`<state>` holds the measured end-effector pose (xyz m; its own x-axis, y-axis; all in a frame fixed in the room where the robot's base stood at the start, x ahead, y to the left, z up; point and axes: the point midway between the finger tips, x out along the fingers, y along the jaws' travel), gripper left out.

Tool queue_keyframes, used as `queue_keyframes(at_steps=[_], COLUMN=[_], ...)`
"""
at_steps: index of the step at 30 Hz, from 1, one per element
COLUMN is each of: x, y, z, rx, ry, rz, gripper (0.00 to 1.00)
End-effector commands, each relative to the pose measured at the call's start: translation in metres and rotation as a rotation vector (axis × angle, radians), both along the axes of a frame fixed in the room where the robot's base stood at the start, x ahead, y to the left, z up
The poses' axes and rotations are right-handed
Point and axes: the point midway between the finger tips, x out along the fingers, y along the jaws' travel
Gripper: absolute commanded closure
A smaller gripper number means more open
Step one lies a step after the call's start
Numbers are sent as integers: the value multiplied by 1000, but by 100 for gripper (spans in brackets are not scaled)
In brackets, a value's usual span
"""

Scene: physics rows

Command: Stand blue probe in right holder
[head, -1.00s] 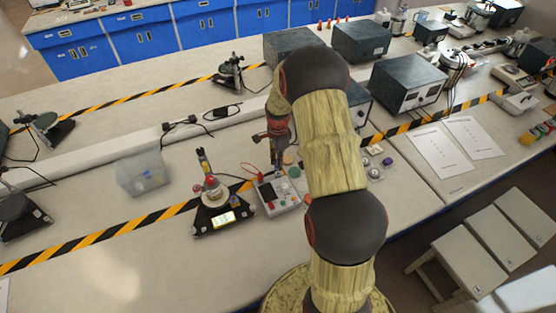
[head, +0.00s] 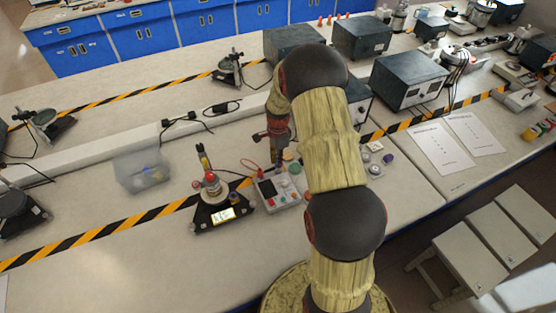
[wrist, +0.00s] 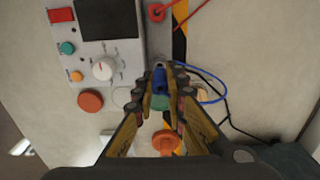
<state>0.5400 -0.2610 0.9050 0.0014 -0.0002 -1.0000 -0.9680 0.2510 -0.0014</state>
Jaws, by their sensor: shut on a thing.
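My gripper (wrist: 159,92) is shut on the blue probe (wrist: 160,78), which shows between the fingertips in the wrist view. A blue lead (wrist: 222,92) loops out to the right of it. A small grey ring-like part (wrist: 159,63) shows just beyond the probe at the side of the grey meter (wrist: 128,62); I cannot tell whether the probe is inside it. A red probe (wrist: 157,12) with a red lead stands farther along the same side of the meter. In the head view my gripper (head: 277,158) is low behind the meter (head: 277,192), and the blue probe is hidden.
An orange knob-like thing (wrist: 166,142) and an orange disc (wrist: 90,101) lie near the gripper. A black triangular stand (head: 222,214) is left of the meter, with a clear bin (head: 142,170) beyond it. The bench front at left is bare.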

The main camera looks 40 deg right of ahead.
Motion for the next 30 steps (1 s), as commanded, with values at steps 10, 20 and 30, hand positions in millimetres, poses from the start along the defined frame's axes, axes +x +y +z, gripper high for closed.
queue_keyframes(at_steps=[10, 20, 30], x=[0, 0, 0], y=[0, 0, 0], z=[-5, -9, -10], rx=[0, 0, 0], ry=[0, 0, 0], rz=[0, 0, 0], gripper=[100, 100, 100])
